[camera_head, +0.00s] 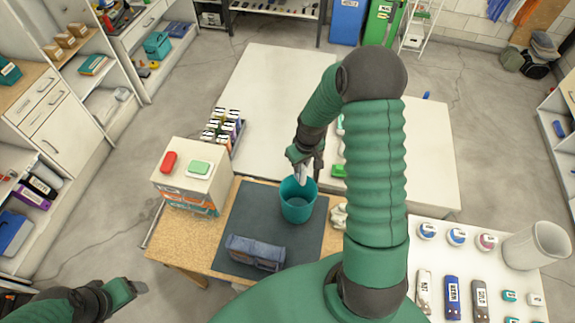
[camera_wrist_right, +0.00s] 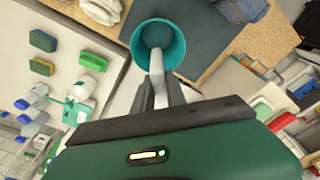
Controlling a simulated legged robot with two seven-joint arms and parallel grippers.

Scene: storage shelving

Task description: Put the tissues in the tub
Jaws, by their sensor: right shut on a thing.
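The teal tub (camera_head: 297,207) stands upright on the dark mat; it also shows in the right wrist view (camera_wrist_right: 178,42). My right gripper (camera_head: 301,177) is over the tub's far rim, pointing down, its fingers (camera_wrist_right: 157,68) closed together. A small pale piece, seemingly a tissue, is at the fingertips, mostly hidden by them. White crumpled tissues (camera_head: 339,217) lie just right of the mat; they also show at the top left of the right wrist view (camera_wrist_right: 102,10). My left gripper (camera_head: 139,288) is at the lower left, away from the tub; its finger gap is unclear.
A blue-grey rolled cloth pouch (camera_head: 255,252) lies on the mat's (camera_head: 250,209) near part. A drawer box (camera_head: 190,178) with a red and a green item on top stands left of the tub. A rack of bottles (camera_head: 223,131) is behind. White tables (camera_head: 265,95) lie beyond.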

